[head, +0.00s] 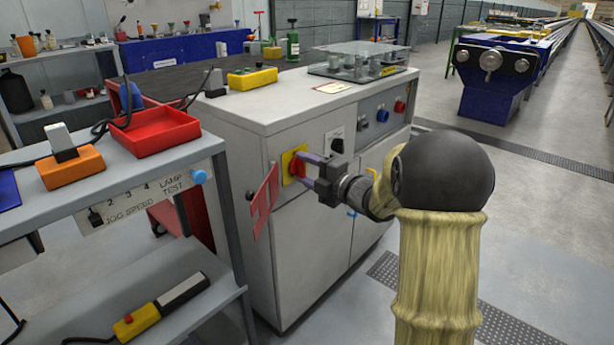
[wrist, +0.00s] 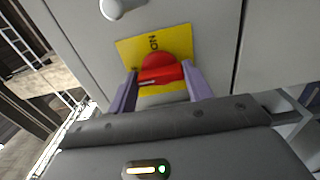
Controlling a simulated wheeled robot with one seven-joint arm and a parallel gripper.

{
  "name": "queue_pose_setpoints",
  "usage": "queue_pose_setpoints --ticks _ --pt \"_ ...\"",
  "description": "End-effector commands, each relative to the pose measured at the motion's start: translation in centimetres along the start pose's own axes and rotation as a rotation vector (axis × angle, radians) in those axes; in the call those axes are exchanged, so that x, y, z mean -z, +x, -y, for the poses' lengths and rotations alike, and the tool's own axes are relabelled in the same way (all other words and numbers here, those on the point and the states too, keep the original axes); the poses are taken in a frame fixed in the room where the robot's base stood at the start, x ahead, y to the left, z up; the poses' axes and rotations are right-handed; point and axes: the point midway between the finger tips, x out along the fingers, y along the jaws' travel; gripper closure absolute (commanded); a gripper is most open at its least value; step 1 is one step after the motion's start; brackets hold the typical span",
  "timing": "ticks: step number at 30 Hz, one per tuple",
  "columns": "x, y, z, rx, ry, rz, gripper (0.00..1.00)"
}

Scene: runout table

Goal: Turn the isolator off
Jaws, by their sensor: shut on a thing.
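The isolator is a red rotary handle (head: 297,166) on a yellow plate (head: 287,160), on the front of the grey cabinet near its left corner. In the wrist view the red handle (wrist: 160,70) sits between my two purple fingers, with the yellow plate (wrist: 128,48) behind it and part of a printed word showing above. My gripper (head: 306,170) reaches in from the right and is shut on the handle. The handle's exact setting is hard to read, as the fingers and handle cover part of the plate.
A red hanging tag (head: 264,200) is beside the isolator at the cabinet's left corner. A black switch (head: 336,145) and blue and red knobs (head: 383,115) are to the right on the panel. A grey trolley (head: 215,145) stands close on the left.

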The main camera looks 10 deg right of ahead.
Motion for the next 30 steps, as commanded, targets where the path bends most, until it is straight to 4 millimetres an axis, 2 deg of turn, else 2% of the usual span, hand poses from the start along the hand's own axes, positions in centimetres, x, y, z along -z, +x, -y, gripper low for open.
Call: queue_pose_setpoints --ticks 11,12,15,25,30 --pt "-0.1 -0.1 0.2 0.006 -0.004 0.002 0.73" --pt "-0.1 -0.1 0.2 0.005 -0.003 0.002 0.46" --pt "-0.1 -0.1 0.2 0.004 -0.003 0.001 0.28" --pt "0.0 -0.2 0.0 0.002 -0.004 0.001 0.28" --pt "-0.1 -1.7 -0.1 0.002 -0.003 0.003 0.28"
